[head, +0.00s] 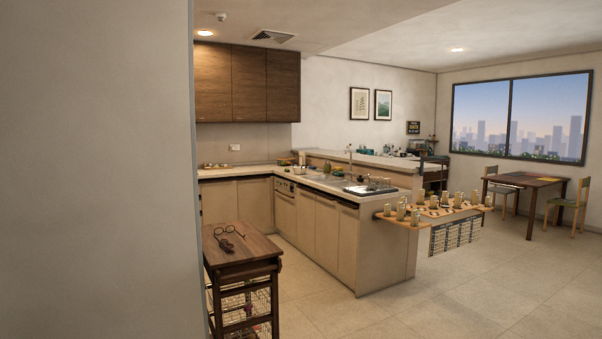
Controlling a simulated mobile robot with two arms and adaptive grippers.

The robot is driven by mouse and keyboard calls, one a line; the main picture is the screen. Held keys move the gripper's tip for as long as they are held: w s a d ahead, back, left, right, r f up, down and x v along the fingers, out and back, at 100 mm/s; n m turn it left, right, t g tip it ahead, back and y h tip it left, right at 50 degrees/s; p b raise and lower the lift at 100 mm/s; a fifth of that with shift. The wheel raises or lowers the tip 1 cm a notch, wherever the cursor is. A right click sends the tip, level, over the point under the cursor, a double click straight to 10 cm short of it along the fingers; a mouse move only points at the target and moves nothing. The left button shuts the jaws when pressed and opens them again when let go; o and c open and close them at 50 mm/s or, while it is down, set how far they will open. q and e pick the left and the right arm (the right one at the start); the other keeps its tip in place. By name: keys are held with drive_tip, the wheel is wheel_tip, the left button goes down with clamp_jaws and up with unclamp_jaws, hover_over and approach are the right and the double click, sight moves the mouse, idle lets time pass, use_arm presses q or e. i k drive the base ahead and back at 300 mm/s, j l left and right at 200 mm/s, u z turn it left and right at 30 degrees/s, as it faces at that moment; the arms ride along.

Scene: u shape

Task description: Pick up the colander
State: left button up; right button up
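I cannot make out a colander for certain. Small items stand on the kitchen counter (240,172), around the sink (328,179) and on the raised ledge behind it, too small to tell apart. A rack with dishes (370,186) stands at the counter's near right end. Neither of my grippers is in view.
A grey wall fills the left side. A wooden cart (245,250) with dark small objects on top stands close by. A shelf with several candle-like cylinders (433,210) juts from the counter's end. A table (530,181) and chairs stand far right. The tiled floor (470,290) is clear.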

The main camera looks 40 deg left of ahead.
sight(298, 169)
drive_tip(key=i+j+u, duration=0.3)
drive_tip(key=i, duration=0.8)
drive_tip(key=i+u, duration=0.3)
drive_tip(key=i, duration=1.6)
drive_tip(key=i+l, duration=0.15)
drive_tip(key=i, duration=0.65)
drive_tip(key=i+u, duration=0.1)
drive_tip(key=i, duration=0.7)
drive_tip(key=i+j+u, duration=0.25)
drive_tip(key=i+u, duration=0.2)
drive_tip(key=i, duration=0.2)
drive_tip(key=i+u, duration=0.5)
drive_tip(key=i+l+u, duration=0.3)
drive_tip(key=i+u, duration=0.15)
drive_tip(key=i, duration=0.3)
drive_tip(key=i+u, duration=0.25)
drive_tip(key=i, duration=1.85)
drive_tip(key=i+z, duration=0.2)
drive_tip(key=i, duration=0.4)
drive_tip(key=i+j+z, duration=0.2)
drive_tip(key=i, duration=0.4)
drive_tip(key=i+j+z, duration=0.2)
drive_tip(key=i, duration=0.4)
drive_tip(key=l, duration=0.1)
